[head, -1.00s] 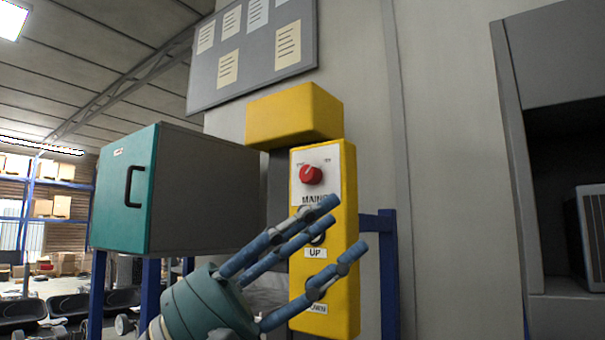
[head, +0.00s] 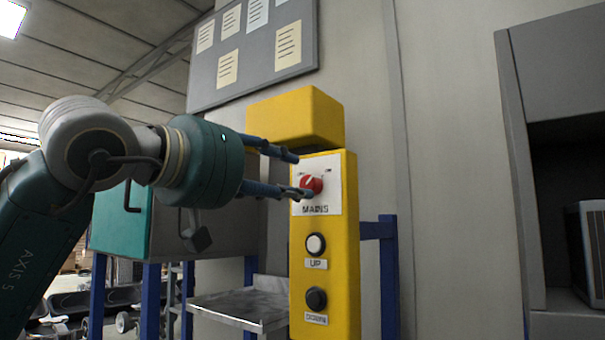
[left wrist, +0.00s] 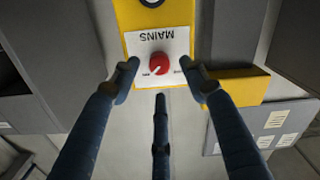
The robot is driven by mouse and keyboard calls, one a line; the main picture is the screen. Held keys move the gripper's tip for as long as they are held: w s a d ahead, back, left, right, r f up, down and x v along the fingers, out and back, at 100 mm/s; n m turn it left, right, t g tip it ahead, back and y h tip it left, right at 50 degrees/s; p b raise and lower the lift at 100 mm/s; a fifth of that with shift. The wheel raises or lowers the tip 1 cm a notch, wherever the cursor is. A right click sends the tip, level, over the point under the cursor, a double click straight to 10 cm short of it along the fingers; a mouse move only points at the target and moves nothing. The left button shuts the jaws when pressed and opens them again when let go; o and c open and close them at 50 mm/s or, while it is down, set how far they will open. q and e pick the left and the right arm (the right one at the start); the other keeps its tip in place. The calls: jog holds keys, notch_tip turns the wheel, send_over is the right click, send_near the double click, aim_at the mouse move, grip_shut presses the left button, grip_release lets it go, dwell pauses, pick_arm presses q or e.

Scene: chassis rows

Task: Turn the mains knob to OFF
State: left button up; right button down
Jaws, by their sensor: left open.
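The red mains knob (head: 314,183) sits on a white plate marked MAINS (head: 328,203) at the top of a yellow control box (head: 345,265). In the left wrist view the scene is upside down, and the knob (left wrist: 159,62) lies between my fingertips. Its white mark points to the lower left there, toward a small label too small to read surely. My left gripper (head: 300,174) is open in front of the plate, with a finger overlapping the knob's lower left. In the wrist view the fingers (left wrist: 160,70) stand around the knob; contact cannot be told. My right gripper is not in view.
Below the knob are a white UP button (head: 315,243) and a dark DOWN button (head: 316,298). A yellow hood (head: 295,117) juts out just above. A teal-doored grey cabinet (head: 110,225) stands left, behind my arm. A metal shelf (head: 235,312) is at lower left.

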aim_at(306, 185)
pick_arm(q)
jog(key=p+x, duration=0.1)
jog(key=x, duration=0.3)
jog(key=shift+r+p, duration=0.2)
jog(key=shift+p, duration=0.1)
jog(key=shift+w+d+f, duration=0.15)
jog(key=shift+w+d, duration=0.15)
jog(key=shift+w, duration=0.1)
grip_shut()
